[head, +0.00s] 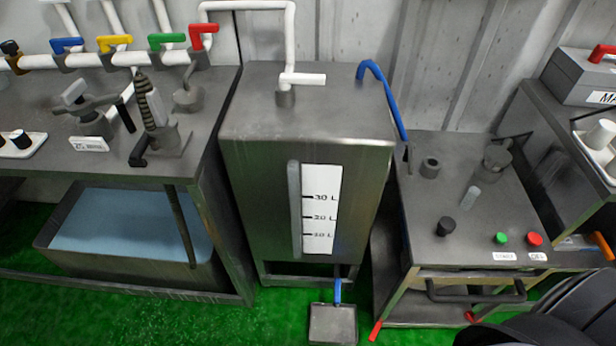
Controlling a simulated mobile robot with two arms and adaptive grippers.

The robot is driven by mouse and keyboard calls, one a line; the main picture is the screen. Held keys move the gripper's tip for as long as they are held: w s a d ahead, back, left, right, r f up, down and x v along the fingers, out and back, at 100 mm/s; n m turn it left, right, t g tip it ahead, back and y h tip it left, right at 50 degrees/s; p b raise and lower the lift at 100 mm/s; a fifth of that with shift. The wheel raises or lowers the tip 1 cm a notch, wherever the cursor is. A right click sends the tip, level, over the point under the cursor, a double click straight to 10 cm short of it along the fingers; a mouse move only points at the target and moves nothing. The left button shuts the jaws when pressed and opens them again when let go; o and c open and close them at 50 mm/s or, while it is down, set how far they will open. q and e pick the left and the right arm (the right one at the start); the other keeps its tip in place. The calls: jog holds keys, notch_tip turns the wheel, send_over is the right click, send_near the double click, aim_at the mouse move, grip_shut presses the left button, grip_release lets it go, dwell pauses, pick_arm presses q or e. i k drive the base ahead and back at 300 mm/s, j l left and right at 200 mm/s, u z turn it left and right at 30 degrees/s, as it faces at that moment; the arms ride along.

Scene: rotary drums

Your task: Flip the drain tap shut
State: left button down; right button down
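A grey metal tank (260,185) stands in the middle with a level gauge (322,210) marked 10 to 30 L. At its foot a small tap with a blue lever (338,290) sticks out above a grey tray (333,325) on the floor. The lever points up and down in the picture; the tap body is too small to make out. A red handle (375,330) shows low at the left foot of the right bench, and another red end (470,317) further right. I cannot tell which one is the drain tap. Neither gripper is in view.
A left bench (60,150) holds clamps and coloured valves on a white pipe, above a basin (130,220) of blue liquid. The right bench (430,215) has green (501,239) and red (535,239) buttons. Green floor (280,320) is clear in front.

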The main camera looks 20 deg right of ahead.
aim_at(338, 282)
jog(key=k+l+z, duration=0.1)
jog(key=z, duration=0.3)
jog(key=k+l+z, duration=0.1)
jog(key=z, duration=0.3)
jog(key=k+l, duration=0.05)
